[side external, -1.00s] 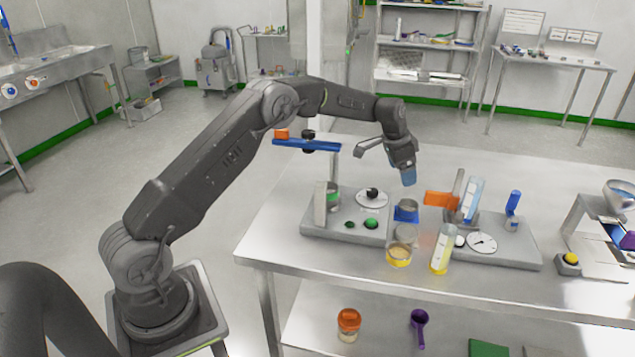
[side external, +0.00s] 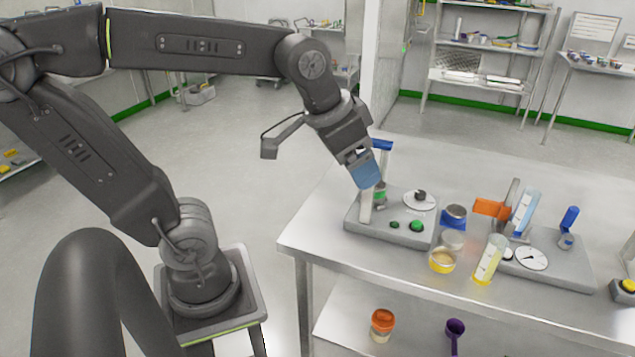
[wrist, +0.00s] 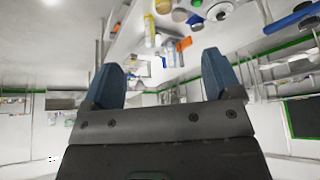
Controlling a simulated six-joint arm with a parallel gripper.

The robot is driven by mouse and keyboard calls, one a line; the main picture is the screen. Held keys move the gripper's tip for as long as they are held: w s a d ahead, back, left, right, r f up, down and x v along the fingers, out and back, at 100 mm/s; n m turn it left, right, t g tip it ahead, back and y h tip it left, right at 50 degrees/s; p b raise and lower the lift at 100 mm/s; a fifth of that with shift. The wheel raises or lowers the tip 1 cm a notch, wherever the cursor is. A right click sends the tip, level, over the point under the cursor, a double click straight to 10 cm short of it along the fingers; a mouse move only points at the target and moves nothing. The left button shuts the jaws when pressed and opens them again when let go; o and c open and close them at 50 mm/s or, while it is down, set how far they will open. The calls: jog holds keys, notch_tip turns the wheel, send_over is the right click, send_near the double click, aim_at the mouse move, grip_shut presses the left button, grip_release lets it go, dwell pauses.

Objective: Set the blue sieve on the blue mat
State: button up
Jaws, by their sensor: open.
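My gripper (side external: 366,178) has blue fingers and is open, pointing down over the left end of the steel table, in front of a pale upright block. In the wrist view its fingers (wrist: 161,78) are apart with nothing between them. A short grey round vessel (side external: 455,212) stands at a small blue piece (side external: 451,226) right of the grey base unit. I cannot tell for sure whether these are the blue sieve and the blue mat. They are to the right of my gripper and apart from it.
The grey base unit (side external: 390,222) carries a dial and green knobs. A yellow-banded dish (side external: 442,262), a tilted clear cylinder (side external: 489,259) and an orange block (side external: 491,208) stand to the right. A blue bar (side external: 381,144) is partly hidden behind my gripper. The table's front left is bare.

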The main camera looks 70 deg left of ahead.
jog(key=s+f, duration=0.3)
jog(key=s, duration=0.3)
jog(key=shift+d+n, duration=0.25)
jog(key=shift+n, duration=0.05)
